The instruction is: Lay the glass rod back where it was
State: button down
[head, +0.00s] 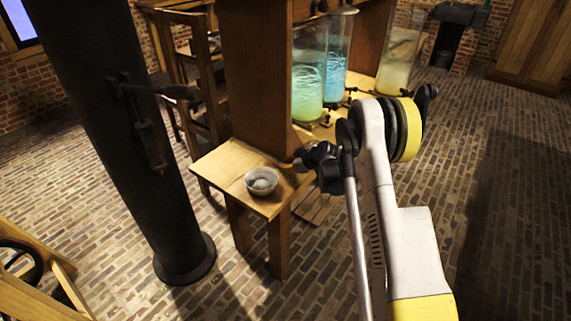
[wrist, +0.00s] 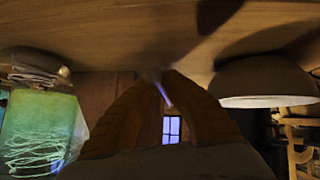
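My gripper (head: 287,165) is low over the end of the wooden table, just right of the white bowl. In the wrist view its two orange-brown fingers (wrist: 155,76) come together close to the wooden surface. A pale, violet-tinted streak, which looks like the glass rod (wrist: 164,95), shows between the fingers near their tips. Most of the rod is hidden, and I cannot make it out in the head view. I cannot tell whether it touches the table.
The white bowl (head: 261,180) holds something pale and stands close to my gripper; it also shows in the wrist view (wrist: 262,82). Green (head: 309,75), blue (head: 337,58) and yellowish (head: 398,60) jars stand behind. A wooden post (head: 254,75) rises beside the table (head: 222,160). A dark column (head: 120,120) stands left.

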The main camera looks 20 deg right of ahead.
jog(key=c, duration=1.5)
grip_release()
jog(key=shift+c, duration=0.2)
jog(key=v, duration=1.2)
jog(key=s+a+r+m+g+h, duration=0.1)
jog(key=s+a+r+m, duration=0.1)
jog(key=s+a+r, duration=0.45)
jog(key=s+a+r+m+g+h, duration=0.1)
jog(key=s+a+r+m, duration=0.15)
jog(key=s+r, duration=0.75)
jog(key=s+a+r+m+h, duration=0.1)
jog(key=s+a+m+h, duration=0.1)
jog(key=s, duration=1.7)
jog(key=shift+s+m, duration=0.4)
jog(key=shift+m, duration=0.45)
